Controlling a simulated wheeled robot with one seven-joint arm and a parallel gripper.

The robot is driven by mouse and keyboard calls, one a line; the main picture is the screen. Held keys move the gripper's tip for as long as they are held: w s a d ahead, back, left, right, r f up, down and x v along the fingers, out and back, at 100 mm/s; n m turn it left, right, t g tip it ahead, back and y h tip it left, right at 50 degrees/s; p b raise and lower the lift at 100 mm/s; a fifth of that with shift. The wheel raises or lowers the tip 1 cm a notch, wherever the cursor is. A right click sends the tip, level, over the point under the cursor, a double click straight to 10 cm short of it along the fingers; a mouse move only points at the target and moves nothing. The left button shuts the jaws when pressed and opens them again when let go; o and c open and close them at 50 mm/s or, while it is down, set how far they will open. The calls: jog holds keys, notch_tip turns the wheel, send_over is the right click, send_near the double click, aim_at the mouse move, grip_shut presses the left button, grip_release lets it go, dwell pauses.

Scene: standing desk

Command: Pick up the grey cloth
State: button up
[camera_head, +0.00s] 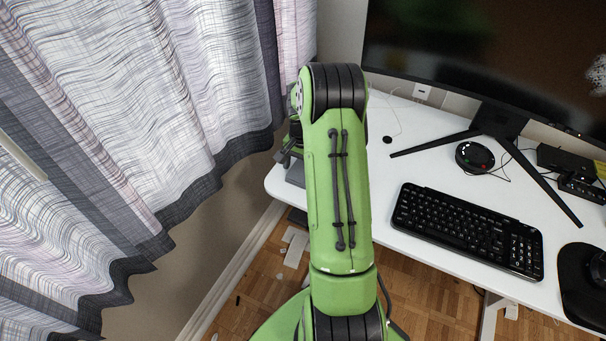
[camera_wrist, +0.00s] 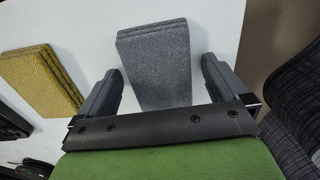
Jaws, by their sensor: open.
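The grey cloth (camera_wrist: 155,50) is a folded, layered pad lying on the white desk in the wrist view. My gripper (camera_wrist: 161,68) is open, with one finger to the left of the cloth and one to the right. The cloth's near end reaches between the fingers, with a gap visible on both sides. I cannot tell how high the fingers are above the desk. In the head view my green arm hides most of the gripper. A small grey patch at the desk's left end may be the cloth, but it is mostly covered.
A folded yellow cloth (camera_wrist: 42,78) lies left of the grey one. The white desk (camera_head: 385,205) holds a keyboard (camera_head: 467,230), a round black device (camera_head: 474,156) and a monitor (camera_head: 490,60). Curtains (camera_head: 130,110) hang on the left. A dark mesh chair-like surface (camera_wrist: 296,100) is at right.

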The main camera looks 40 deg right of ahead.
aim_at(303, 168)
jog(key=shift+r, duration=0.15)
jog(key=shift+c, duration=0.5)
jog(key=c, duration=1)
notch_tip(303, 168, up, 10)
jog(key=p, duration=0.3)
